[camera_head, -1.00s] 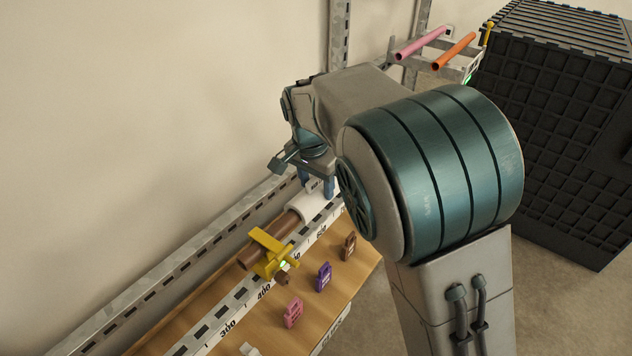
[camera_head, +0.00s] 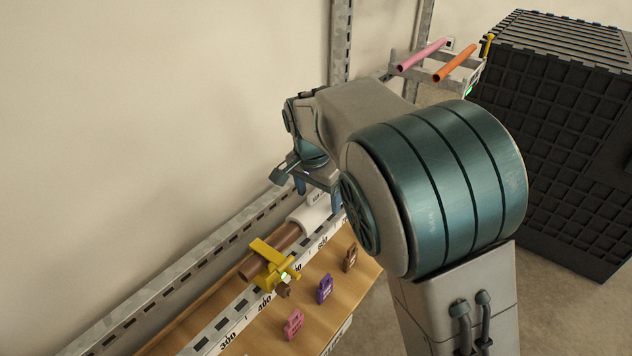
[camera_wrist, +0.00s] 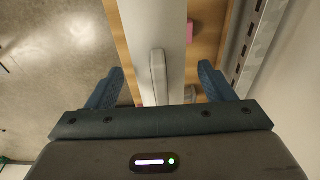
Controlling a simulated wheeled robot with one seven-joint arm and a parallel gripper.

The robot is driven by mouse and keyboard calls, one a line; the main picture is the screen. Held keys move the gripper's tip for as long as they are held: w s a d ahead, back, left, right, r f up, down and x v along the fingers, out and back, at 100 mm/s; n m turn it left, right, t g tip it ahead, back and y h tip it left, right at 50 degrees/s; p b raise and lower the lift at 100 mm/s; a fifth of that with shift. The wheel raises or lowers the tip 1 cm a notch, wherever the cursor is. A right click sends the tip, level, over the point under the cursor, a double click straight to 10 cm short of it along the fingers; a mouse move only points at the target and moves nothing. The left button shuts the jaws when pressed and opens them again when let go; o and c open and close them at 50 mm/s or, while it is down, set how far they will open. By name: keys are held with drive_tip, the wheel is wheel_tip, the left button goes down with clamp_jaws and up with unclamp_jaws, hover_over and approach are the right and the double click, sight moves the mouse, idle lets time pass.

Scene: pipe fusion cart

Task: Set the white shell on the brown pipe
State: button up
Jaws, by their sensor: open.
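The white shell (camera_head: 308,217) lies in line with the brown pipe (camera_head: 272,242), at the pipe's upper right end. The shell's far end is hidden by my arm, and I cannot tell how it sits around the pipe. A yellow clamp (camera_head: 270,265) stands across the pipe's near part. My gripper (camera_head: 318,194) is above the shell, its fingers apart. In the wrist view my gripper (camera_wrist: 163,86) is open, with a pale rounded piece (camera_wrist: 158,75) showing between the fingers; I cannot tell whether this is part of the shell.
A numbered slotted rail (camera_head: 222,328) runs along the wooden bench (camera_head: 258,330). Pink (camera_head: 294,324), purple (camera_head: 325,289) and brown (camera_head: 350,257) tags lie in front. A metal rail (camera_head: 215,247) runs along the wall. Pink (camera_head: 422,55) and orange (camera_head: 454,62) pipes rest on a rack behind.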

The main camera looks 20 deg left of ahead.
wheel_tip(320, 180, up, 13)
drive_tip(key=s, duration=0.2)
drive_tip(key=s+d+f+n+y, duration=0.1)
drive_tip(key=s+d, duration=0.2)
drive_tip(key=d, duration=1.3)
drive_tip(key=s+d+f+n, duration=0.1)
drive_tip(key=s+d+f, duration=0.3)
drive_tip(key=s+d, duration=0.3)
drive_tip(key=s+d+f+n+t, duration=0.1)
drive_tip(key=s+d+f+n, duration=0.1)
drive_tip(key=s+d+f, duration=0.3)
drive_tip(key=shift+s+d, duration=0.9)
drive_tip(key=shift+s, duration=0.25)
